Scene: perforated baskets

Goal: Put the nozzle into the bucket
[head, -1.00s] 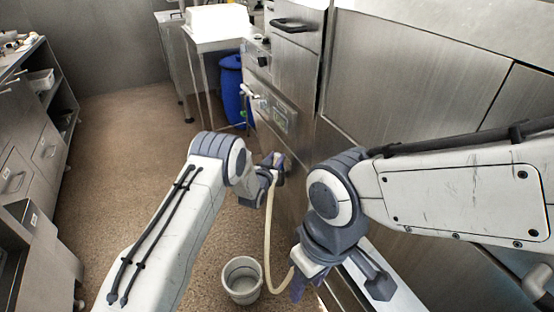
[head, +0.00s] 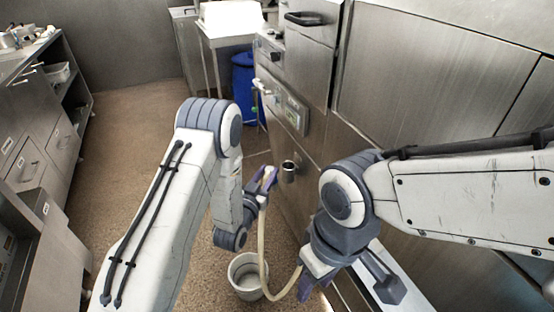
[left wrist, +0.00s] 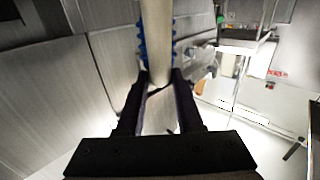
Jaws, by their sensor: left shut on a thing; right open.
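The nozzle appears as a pale beige hose (head: 263,245). Its upper end is between the purple fingers of my left gripper (head: 266,180), which is shut on it. From there it hangs down in front of the bucket's right side and curves up toward my right gripper (head: 310,285). My right gripper is open; its fingertips are partly hidden, and I cannot tell whether it touches the hose. The light grey bucket (head: 236,277) stands on the floor below my left gripper. In the left wrist view the hose (left wrist: 157,35) runs between the fingers.
Steel cabinets (head: 400,100) line the right side, close to both arms. A short metal cylinder (head: 288,172) sits beside my left gripper. A blue barrel (head: 244,85) stands farther back by a white-topped table (head: 230,20). The brown floor (head: 120,150) at left is open.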

